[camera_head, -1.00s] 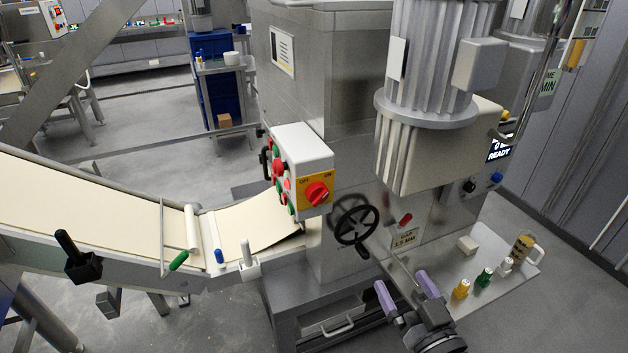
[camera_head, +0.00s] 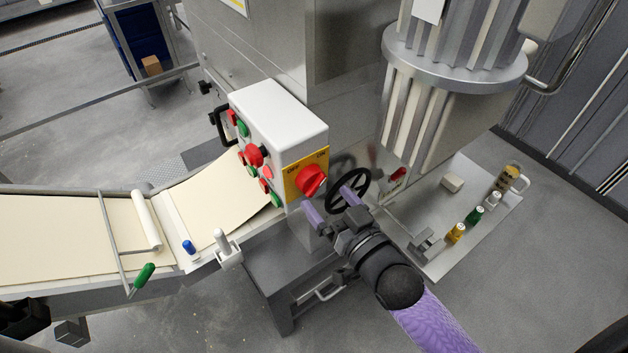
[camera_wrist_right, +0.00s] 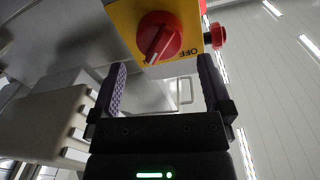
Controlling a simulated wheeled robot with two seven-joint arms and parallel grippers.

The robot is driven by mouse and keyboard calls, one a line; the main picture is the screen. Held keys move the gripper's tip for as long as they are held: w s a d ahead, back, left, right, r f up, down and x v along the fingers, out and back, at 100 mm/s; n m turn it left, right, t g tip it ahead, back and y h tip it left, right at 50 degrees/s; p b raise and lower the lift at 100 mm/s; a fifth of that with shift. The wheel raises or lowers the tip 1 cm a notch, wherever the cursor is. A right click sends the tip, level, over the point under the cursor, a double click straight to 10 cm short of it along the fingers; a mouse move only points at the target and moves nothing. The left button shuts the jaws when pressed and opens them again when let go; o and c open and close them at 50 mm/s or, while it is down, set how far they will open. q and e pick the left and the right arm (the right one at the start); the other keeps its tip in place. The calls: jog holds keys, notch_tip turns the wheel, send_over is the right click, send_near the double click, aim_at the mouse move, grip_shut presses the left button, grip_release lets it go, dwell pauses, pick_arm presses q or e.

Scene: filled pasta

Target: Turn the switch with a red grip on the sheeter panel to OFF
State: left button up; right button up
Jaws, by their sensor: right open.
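The switch with a red grip (camera_head: 311,180) sits on a yellow plate (camera_head: 293,186) on the end face of the white sheeter panel box (camera_head: 280,115). The plate is marked OFF at left and ON at right, and the grip tilts toward the ON side. My right gripper (camera_head: 333,203) is open and empty, just below and in front of the switch. In the right wrist view the red grip (camera_wrist_right: 160,38) shows beyond and above the gap between my open fingers (camera_wrist_right: 162,90), apart from them. My left gripper is not clearly in view.
A black handwheel (camera_head: 347,191) is close behind my right gripper. Red and green buttons (camera_head: 254,155) line the panel's side face. A conveyor with a dough sheet (camera_head: 70,235) runs at left. A shelf at right bears small bottles (camera_head: 475,215).

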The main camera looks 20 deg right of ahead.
aim_at(317, 188)
pick_arm(q)
jog(key=shift+w+d+f, duration=0.15)
jog(key=shift+w+d, duration=0.05)
jog(key=shift+d, duration=0.15)
pick_arm(e)
jog(key=x, duration=0.4)
jog(key=shift+w, duration=0.1)
